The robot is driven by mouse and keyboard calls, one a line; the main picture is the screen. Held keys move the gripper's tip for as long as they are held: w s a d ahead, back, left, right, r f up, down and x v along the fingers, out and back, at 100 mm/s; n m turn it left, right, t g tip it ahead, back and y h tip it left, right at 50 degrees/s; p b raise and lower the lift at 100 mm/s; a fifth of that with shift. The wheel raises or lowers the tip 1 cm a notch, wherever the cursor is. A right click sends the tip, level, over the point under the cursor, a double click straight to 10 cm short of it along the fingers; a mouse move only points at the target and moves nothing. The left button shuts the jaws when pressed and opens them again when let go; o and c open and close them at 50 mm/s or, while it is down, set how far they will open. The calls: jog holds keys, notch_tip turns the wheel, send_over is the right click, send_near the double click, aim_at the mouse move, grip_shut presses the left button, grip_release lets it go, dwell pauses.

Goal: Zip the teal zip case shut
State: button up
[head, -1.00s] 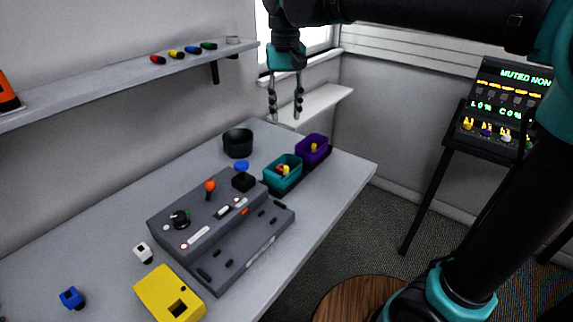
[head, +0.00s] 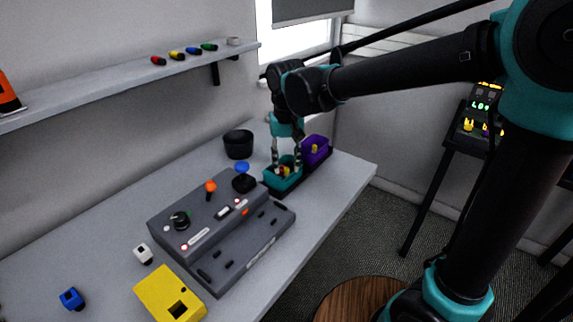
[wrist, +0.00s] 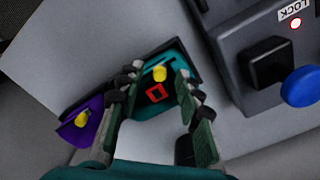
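The teal zip case (head: 284,187) is an open-topped box at the far right end of the table, beside a similar purple case (head: 318,158). A yellow knob and a red square piece show inside the teal case; both show clearly in the wrist view, with the teal case (wrist: 176,60) around them. My gripper (head: 287,167) is right over the teal case, pointing down. In the wrist view my gripper (wrist: 160,92) has its fingers spread on either side of the yellow and red pieces, with nothing held. Whether the fingertips touch the case cannot be told.
A grey control console (head: 205,235) with an orange-knobbed lever and a blue-knobbed stick (head: 242,170) stands close to the left of the teal case. A black round cup (head: 238,143) stands behind. A yellow block (head: 168,295) and a blue piece (head: 71,298) lie at the near left.

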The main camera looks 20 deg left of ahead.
jog(key=shift+f, duration=0.3)
grip_shut()
dwell(0.3)
